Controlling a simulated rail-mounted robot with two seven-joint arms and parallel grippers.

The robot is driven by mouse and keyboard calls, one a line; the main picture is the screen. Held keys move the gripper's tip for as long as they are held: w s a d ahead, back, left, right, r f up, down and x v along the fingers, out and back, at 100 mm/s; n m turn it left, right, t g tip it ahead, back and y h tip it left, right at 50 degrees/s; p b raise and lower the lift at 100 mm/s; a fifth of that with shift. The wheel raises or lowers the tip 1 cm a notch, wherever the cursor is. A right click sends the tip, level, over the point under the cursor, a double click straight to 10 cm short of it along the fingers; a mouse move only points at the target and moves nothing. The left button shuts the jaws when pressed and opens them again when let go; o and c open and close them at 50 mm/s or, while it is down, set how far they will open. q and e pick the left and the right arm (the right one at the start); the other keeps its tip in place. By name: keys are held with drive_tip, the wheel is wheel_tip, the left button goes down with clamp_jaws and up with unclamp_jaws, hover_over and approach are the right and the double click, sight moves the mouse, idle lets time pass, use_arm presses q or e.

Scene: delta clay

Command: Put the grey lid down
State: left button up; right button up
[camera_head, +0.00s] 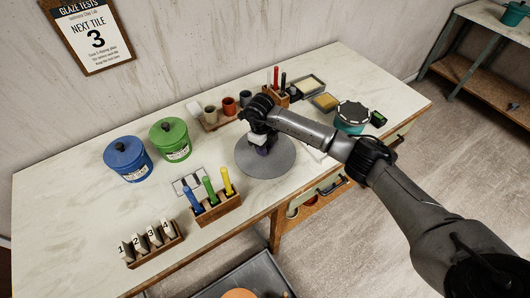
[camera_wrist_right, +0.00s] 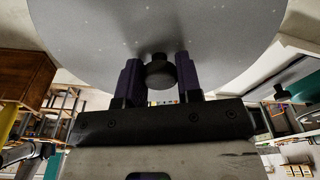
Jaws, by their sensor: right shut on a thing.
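The grey lid (camera_head: 283,165) is a wide flat disc over the table near its front edge in the head view. My right gripper (camera_head: 262,149) is above its middle, shut on its knob. In the right wrist view the speckled grey lid (camera_wrist_right: 90,40) fills the top. Its dark round knob (camera_wrist_right: 160,74) sits between the two purple fingers. I cannot tell whether the lid touches the table or hangs slightly above it. My left gripper is not in view.
On the pale table (camera_head: 75,205), a blue lidded canister (camera_head: 128,160) and a green one (camera_head: 170,140) stand left. A tool holder (camera_head: 217,209) is close left of the lid. Small cups (camera_head: 230,106) stand behind it. A teal pot (camera_head: 350,125) is right, beyond my arm.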

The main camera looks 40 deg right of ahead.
wheel_tip(320, 180, down, 4)
drive_tip(key=shift+a+r, duration=0.1)
drive_tip(key=shift+r, duration=0.15)
drive_tip(key=shift+f+b, duration=0.15)
drive_tip(key=shift+b, duration=0.15)
drive_tip(key=o, duration=1)
drive_tip(key=shift+c, duration=0.2)
drive_tip(key=shift+r, duration=0.35)
drive_tip(key=r, duration=0.6)
drive_tip(key=w+r+p, duration=0.1)
drive_tip(key=r, duration=0.3)
drive_tip(key=shift+w+a, duration=0.1)
drive_tip(key=shift+r, duration=0.85)
